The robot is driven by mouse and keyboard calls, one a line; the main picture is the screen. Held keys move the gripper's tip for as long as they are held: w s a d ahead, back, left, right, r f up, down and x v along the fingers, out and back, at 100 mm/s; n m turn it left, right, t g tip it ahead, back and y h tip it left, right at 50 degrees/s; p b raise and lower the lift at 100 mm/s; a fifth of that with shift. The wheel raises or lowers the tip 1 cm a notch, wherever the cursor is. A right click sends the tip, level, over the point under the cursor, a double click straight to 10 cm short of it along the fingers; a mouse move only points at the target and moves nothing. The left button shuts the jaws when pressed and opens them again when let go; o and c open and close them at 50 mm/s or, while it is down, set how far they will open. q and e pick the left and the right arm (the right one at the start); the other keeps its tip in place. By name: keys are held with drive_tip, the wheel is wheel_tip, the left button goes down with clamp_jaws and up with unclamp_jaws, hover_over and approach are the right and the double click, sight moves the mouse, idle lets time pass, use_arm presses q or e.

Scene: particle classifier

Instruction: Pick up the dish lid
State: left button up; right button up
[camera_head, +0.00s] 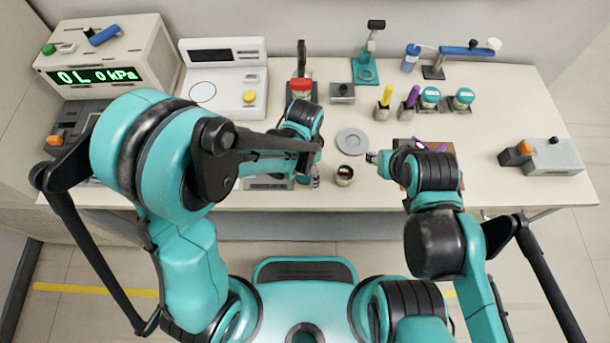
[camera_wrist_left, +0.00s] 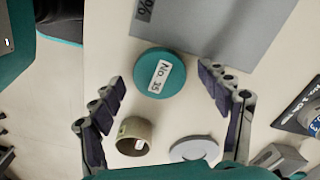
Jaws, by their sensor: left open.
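A round teal lid (camera_wrist_left: 160,73) with a white number label lies flat on the table in the left wrist view. In the head view it is mostly hidden by my left arm. My left gripper (camera_wrist_left: 163,82) is open, its fingers on either side of the lid, with visible gaps. In the head view my left gripper (camera_head: 315,168) hangs over the table's front middle. An open brown cup (camera_head: 344,174) stands close to the lid; it also shows in the left wrist view (camera_wrist_left: 134,136). My right gripper (camera_head: 372,157) is near the cup; its jaws are too small to read.
A grey disc (camera_head: 352,141) lies behind the cup. A grey plate (camera_wrist_left: 215,25) lies close to the lid. A brown tray (camera_head: 440,149) with purple items sits under my right arm. Devices and jars line the back.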

use_arm(q)
drive_tip(key=c, duration=1.2)
drive_tip(key=shift+o, duration=0.2)
